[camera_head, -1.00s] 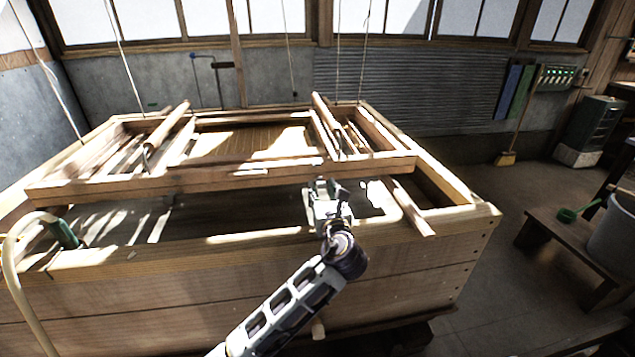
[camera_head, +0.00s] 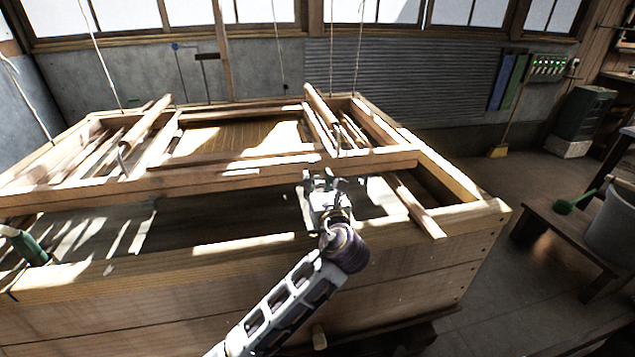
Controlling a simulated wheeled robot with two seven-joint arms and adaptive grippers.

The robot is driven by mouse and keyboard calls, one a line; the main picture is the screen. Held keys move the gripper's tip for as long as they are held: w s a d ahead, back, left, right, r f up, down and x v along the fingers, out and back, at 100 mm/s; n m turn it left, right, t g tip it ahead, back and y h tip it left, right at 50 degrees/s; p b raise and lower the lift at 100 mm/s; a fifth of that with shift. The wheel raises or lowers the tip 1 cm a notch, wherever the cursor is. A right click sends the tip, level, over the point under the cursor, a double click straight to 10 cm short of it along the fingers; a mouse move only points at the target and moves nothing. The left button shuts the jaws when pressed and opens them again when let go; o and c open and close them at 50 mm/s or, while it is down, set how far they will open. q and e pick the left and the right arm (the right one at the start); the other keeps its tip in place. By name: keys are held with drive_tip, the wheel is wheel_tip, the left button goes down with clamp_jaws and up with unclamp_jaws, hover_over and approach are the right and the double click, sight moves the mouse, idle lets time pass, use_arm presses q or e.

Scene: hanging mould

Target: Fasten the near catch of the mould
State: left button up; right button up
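The mould (camera_head: 240,177) is a wooden frame hung on cords over a large wooden vat (camera_head: 180,297). Its near rail runs across the picture above the water. A brownish screen (camera_head: 235,138) shows inside the frame. My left gripper (camera_head: 317,176) is at the near rail, right of the middle, just below the rail's lower edge. Its fingers are small and partly against the rail, so whether they are apart or touch the catch is unclear. The near catch itself cannot be made out. My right gripper is not in view.
Two wooden handles stick up, one at the left (camera_head: 147,122) and one at the right (camera_head: 319,106). A loose slat (camera_head: 416,205) lies across the vat's right part. Floor between is clear.

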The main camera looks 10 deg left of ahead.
use_arm(q)
drive_tip(key=shift+c, duration=0.4)
drive_tip(key=c, duration=0.5)
clamp_jaws()
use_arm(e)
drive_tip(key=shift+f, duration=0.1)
use_arm(q)
drive_tip(key=shift+r, duration=0.1)
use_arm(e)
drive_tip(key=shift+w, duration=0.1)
use_arm(q)
drive_tip(key=shift+p, duration=0.3)
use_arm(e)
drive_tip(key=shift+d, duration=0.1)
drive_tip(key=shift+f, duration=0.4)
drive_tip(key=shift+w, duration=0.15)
use_arm(q)
drive_tip(key=shift+p, duration=0.3)
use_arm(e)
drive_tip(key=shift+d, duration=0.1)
